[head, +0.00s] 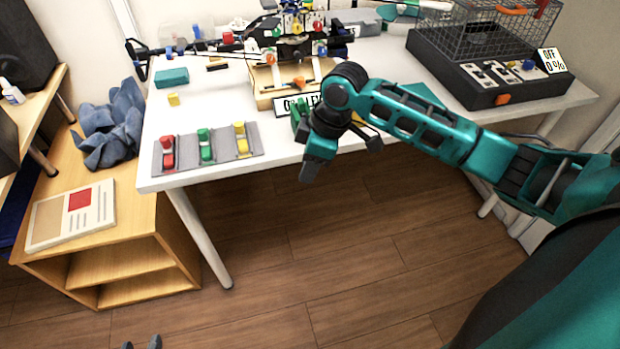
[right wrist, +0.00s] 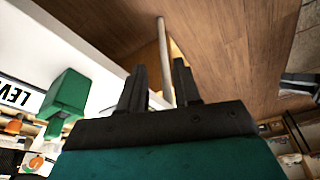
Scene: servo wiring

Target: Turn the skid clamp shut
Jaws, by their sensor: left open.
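A wooden skid (head: 262,97) carrying a multi-part device (head: 295,45) stands near the table's front edge, with a white sign on its front partly hidden by my right arm. A green block (head: 297,112), perhaps the skid clamp, shows beside that sign; a green block (right wrist: 68,96) also stands by the "LEV" sign in the right wrist view. My right gripper (head: 309,174) points down just off the table's front edge. In the right wrist view its fingers (right wrist: 160,88) are apart with nothing between them, beside the green block. My left gripper (head: 141,344) is open and empty over the floor, only its fingertips visible.
A grey tray (head: 185,153) with red, green and yellow parts lies at the table's front left. A teal box (head: 171,77) and yellow block (head: 173,99) lie behind it. A dark caged machine (head: 490,75) stands at right. The floor in front is clear.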

